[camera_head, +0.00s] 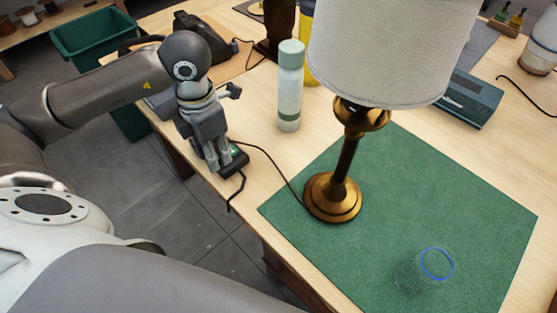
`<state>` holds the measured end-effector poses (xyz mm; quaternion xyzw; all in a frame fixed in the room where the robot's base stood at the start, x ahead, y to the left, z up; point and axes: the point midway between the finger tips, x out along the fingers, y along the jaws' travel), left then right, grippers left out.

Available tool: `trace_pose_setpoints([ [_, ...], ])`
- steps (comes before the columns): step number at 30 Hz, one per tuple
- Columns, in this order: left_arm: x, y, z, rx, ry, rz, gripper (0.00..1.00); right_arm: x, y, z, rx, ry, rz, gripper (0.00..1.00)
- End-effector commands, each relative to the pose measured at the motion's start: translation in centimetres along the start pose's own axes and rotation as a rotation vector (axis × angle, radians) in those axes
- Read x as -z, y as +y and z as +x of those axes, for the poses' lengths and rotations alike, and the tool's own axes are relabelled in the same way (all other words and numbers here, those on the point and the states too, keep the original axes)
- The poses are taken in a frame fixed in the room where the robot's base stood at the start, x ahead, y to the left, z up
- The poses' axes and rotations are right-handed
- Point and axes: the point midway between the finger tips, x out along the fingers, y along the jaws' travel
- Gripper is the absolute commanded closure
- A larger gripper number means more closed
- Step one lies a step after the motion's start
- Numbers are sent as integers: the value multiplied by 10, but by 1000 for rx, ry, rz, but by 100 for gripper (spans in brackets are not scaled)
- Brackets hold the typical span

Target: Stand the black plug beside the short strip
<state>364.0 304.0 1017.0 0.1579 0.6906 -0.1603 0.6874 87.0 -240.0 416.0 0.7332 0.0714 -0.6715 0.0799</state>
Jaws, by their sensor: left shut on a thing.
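My left gripper (224,170) points down at the table's left edge, with its fingers shut on what looks like the black plug. The plug is mostly hidden by the fingers. A dark short strip (236,163) with a small green patch lies right at the fingers; I cannot tell whether the plug touches it. A thin dark cord (272,158) runs from the brass lamp (333,197) to the strip and gripper. A second black cord (236,192) hangs from the strip over the table edge. My right gripper is not in view.
The lamp, with its grey shade (385,45), stands on a green mat (460,200). A clear cup with a blue rim (437,264) is at the mat's front. A pale green bottle (290,90) stands behind the strip. A teal box (468,98) sits at the back right.

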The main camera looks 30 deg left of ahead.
Motion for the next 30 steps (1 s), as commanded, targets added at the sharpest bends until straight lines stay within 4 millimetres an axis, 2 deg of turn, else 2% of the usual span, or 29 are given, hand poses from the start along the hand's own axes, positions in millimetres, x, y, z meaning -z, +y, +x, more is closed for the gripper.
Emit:
trace_pose_setpoints([
  [5, 0, 2, -5, -1, -2, -110, 94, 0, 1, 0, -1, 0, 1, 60],
  [11, -29, -3, 4, 5, -3, -119, 94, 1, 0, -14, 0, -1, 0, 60],
  [19, -90, -11, 30, 3, -1, -118, 94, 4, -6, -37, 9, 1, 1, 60],
  [24, -115, -14, 65, 2, 2, -119, 94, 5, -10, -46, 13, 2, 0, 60],
  [30, -130, -14, 85, -1, -2, -118, 94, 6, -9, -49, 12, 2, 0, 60],
])
